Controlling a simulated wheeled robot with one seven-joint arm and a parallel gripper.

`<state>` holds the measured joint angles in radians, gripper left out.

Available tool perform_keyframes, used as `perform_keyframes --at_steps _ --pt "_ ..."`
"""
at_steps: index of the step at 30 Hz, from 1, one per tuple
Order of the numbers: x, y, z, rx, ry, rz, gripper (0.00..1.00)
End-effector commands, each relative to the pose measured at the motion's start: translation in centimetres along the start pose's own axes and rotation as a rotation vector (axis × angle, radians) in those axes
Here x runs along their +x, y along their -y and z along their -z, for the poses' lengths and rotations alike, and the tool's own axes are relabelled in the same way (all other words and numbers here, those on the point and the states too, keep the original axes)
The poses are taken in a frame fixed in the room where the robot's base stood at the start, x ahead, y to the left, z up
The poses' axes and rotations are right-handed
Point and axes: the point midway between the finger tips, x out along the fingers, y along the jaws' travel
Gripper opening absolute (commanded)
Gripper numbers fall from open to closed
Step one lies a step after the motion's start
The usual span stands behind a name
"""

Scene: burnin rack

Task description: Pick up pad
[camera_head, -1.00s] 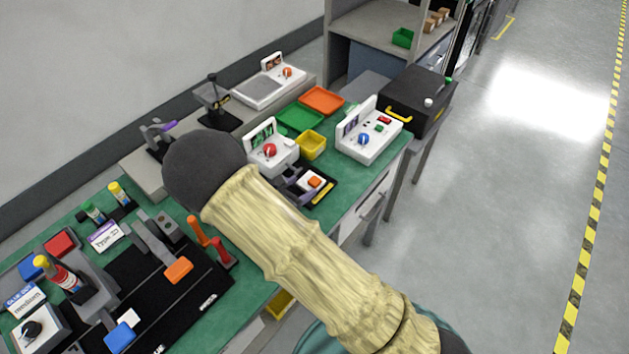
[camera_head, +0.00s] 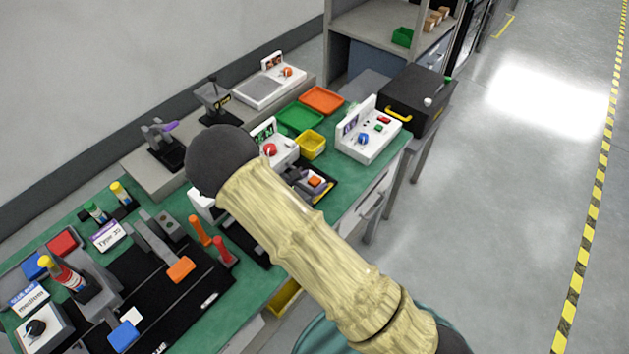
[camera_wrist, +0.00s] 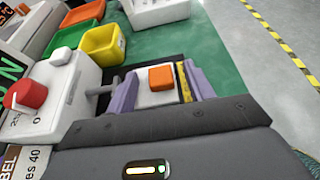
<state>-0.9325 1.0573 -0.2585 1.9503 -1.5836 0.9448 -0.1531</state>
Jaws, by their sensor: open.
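A small orange square (camera_wrist: 161,78) sits on a white block (camera_wrist: 146,99) in the wrist view; I take this piece for the pad. In the head view the orange top (camera_head: 315,182) shows on a black base on the green bench. My gripper (camera_wrist: 159,70) is open, with one grey-purple finger on each side of the white block. I cannot tell whether the fingers touch it. In the head view my gripper (camera_head: 298,176) is small and partly hidden behind my arm.
A white device with a red knob (camera_wrist: 26,94) stands close on the left in the wrist view. A yellow bin (camera_head: 311,144), green tray (camera_head: 299,118) and white control box (camera_head: 369,140) stand beyond. The floor to the right is clear.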

Motion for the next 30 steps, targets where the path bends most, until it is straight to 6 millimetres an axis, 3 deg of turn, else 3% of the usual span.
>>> perform_keyframes --at_steps 5,12,24,30 --pt "0.0 0.0 0.0 0.0 0.0 0.0 0.53" --pt "0.0 0.0 0.0 0.0 0.0 0.0 0.06" --pt "-0.1 0.0 -0.1 0.0 0.0 0.0 0.05" --pt "-0.6 0.0 -1.3 0.002 0.001 -0.001 0.05"
